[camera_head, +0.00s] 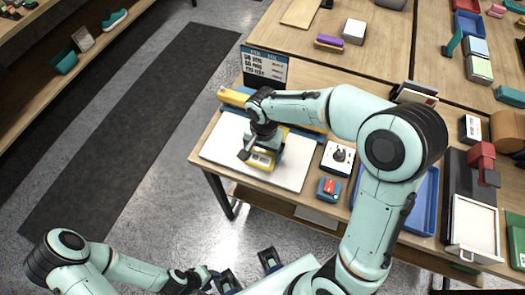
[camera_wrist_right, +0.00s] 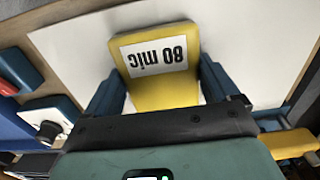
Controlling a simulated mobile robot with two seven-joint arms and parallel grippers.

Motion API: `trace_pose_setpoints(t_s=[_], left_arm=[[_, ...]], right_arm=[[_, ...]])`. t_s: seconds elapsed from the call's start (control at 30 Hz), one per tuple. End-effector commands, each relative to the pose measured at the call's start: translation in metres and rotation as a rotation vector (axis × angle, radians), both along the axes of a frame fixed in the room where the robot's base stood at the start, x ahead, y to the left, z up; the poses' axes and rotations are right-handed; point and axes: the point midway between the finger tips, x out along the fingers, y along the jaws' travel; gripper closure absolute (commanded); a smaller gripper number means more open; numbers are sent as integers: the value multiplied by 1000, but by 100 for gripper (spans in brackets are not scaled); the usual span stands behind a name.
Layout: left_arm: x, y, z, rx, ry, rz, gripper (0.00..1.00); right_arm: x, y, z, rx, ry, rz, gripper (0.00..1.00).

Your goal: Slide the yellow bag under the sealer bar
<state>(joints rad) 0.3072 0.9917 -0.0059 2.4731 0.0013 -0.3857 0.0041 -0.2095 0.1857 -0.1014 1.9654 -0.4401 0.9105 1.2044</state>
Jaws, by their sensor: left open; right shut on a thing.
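The yellow bag (camera_head: 260,160) is in my right gripper (camera_head: 263,153), low over the white board on the table. In the right wrist view the yellow bag (camera_wrist_right: 160,92) has a white label reading "80 mic" upside down. The blue fingers of the right gripper (camera_wrist_right: 158,85) are on its two sides. The sealer, with a yellow bar (camera_head: 234,98) and blue body, lies along the board's far edge, partly hidden by my right arm. A yellow end (camera_wrist_right: 290,143) shows in the right wrist view. My left gripper (camera_head: 248,270) is open and empty, away from the table.
The white board (camera_head: 222,145) is mostly clear. A white box with a dark knob (camera_head: 338,158) and a teal box with a red switch (camera_head: 328,188) stand to its right. A dark sign (camera_head: 264,66) stands behind the sealer. A blue tray (camera_head: 424,205) is further right.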

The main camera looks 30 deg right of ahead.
Motion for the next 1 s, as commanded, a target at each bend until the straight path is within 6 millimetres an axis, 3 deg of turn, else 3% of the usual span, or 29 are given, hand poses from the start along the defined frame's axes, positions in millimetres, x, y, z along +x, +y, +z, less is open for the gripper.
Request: trace_pose_setpoints(t_s=[1.0], left_arm=[[5, 0, 11, 0, -6, 0, 57]], right_arm=[[20, -23, 1, -1, -1, -1, 42]])
